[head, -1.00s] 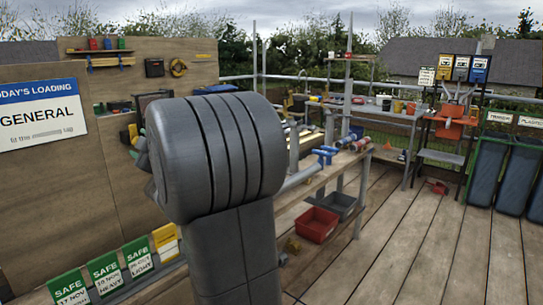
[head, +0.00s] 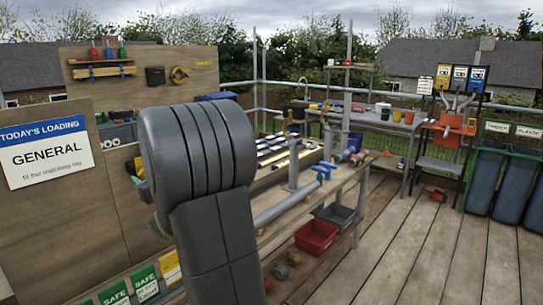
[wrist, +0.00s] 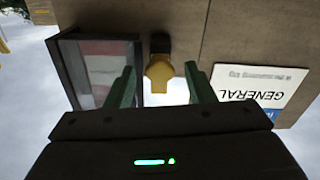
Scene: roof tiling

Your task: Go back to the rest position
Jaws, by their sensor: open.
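My gripper shows in the wrist view (wrist: 161,88) with its two green fingers spread apart and nothing clasped between them. A yellow piece with a dark top (wrist: 159,74) appears beyond the gap, against the wooden board; its exact distance I cannot tell. In the head view my thick grey arm stands in front of the board, and it hides most of the gripper.
The board carries a GENERAL loading sign (head: 45,152). A wooden bench (head: 300,205) with a blue-handled vice stands right of my arm, with a red bin (head: 316,237) below. Blue-grey waste bins (head: 485,180) stand far right.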

